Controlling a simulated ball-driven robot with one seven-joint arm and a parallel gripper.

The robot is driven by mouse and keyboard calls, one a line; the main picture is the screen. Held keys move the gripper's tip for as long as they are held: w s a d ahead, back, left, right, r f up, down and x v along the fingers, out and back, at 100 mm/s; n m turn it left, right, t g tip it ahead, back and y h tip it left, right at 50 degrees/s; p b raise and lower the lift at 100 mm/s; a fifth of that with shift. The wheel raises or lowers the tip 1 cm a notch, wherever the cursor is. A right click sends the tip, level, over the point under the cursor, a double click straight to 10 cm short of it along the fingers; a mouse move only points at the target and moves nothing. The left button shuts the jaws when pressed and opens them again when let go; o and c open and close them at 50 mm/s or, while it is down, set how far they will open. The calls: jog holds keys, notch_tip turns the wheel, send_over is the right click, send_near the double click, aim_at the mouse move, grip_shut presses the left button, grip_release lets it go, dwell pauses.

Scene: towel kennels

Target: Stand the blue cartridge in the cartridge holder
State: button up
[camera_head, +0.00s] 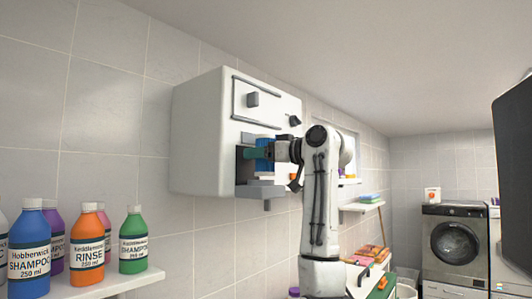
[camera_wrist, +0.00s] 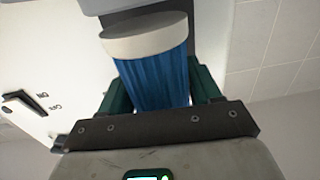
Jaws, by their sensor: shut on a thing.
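The blue cartridge (camera_wrist: 155,80) is a pleated blue cylinder with a white end cap. In the wrist view it stands between the dark green fingers of my gripper (camera_wrist: 160,92), which is shut on it. In the head view the cartridge (camera_head: 264,163) shows in part, in the open recess of a white wall cabinet (camera_head: 205,135). My gripper (camera_head: 257,154) reaches into this recess from the right.
The cabinet has a panel (camera_head: 265,102) with knobs above the recess. Shampoo and rinse bottles (camera_head: 88,240) stand on a shelf at lower left. Small shelves (camera_head: 361,207) hang further right. A washing machine (camera_head: 454,243) stands at the far right.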

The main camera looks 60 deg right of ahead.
aim_at(256, 164)
jog(key=shift+w+d+f, duration=0.15)
jog(key=shift+w+d, duration=0.05)
jog(key=shift+w, duration=0.65)
jog(key=shift+f+b, duration=0.4)
jog(key=shift+f, duration=0.65)
jog(key=o, duration=1.2)
jog(key=shift+a, duration=0.15)
jog(key=shift+s, duration=0.2)
jog(key=s+b, duration=0.1)
jog(key=s, duration=0.2)
jog(key=s+a+b, duration=0.1)
jog(key=s, duration=0.3)
jog(key=s+a+b, duration=0.1)
jog(key=s, duration=0.2)
jog(key=shift+s+r, duration=0.15)
